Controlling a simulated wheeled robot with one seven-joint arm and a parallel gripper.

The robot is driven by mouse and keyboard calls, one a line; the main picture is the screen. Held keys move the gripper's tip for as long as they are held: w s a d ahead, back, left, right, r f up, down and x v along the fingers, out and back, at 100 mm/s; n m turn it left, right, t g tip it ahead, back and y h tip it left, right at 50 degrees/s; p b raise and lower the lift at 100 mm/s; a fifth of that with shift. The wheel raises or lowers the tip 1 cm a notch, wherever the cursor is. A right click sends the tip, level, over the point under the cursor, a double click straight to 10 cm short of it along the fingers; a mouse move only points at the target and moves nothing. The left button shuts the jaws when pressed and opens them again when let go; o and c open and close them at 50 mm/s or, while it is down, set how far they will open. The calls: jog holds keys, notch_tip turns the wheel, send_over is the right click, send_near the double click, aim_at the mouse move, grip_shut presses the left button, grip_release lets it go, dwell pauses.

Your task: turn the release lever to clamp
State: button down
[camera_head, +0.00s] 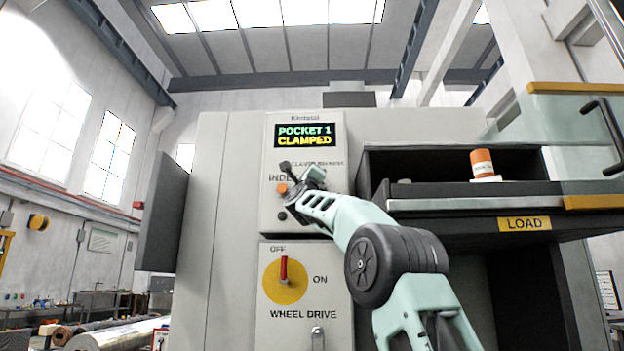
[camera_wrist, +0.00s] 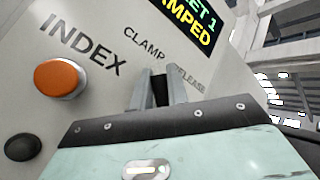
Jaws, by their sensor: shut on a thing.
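The grey control panel (camera_head: 275,216) carries a display (camera_head: 306,135) that reads "POCKET 1 CLAMPED". My gripper (camera_head: 300,171) is up against the panel just below this display, beside the orange INDEX button. In the wrist view its two grey fingers (camera_wrist: 159,76) are shut on the dark release lever (camera_wrist: 160,91), which shows only as a narrow strip between them. The CLAMP label is above and left of the fingers, and the RELEASE label is to their right. The rest of the lever is hidden by my gripper.
The orange INDEX button (camera_wrist: 60,78) and a black button (camera_wrist: 22,147) are left of my gripper. Below is the yellow wheel drive switch (camera_head: 285,281). At right, an orange-and-white object (camera_head: 482,163) stands on the load shelf (camera_head: 460,203).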

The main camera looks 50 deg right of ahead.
jog(key=shift+w+f+n+t+y, duration=0.2)
jog(key=shift+n+t+y, duration=0.2)
jog(key=shift+n+t, duration=0.15)
jog(key=c, duration=1.4)
grip_release()
jog(key=shift+s+g, duration=0.1)
jog(key=shift+g, duration=0.15)
jog(key=shift+o, duration=0.2)
jog(key=shift+a, duration=0.1)
jog(key=b+v, duration=0.8)
jog(key=v, duration=0.9)
jog(key=shift+f+b, duration=0.3)
jog(key=shift+b, duration=0.1)
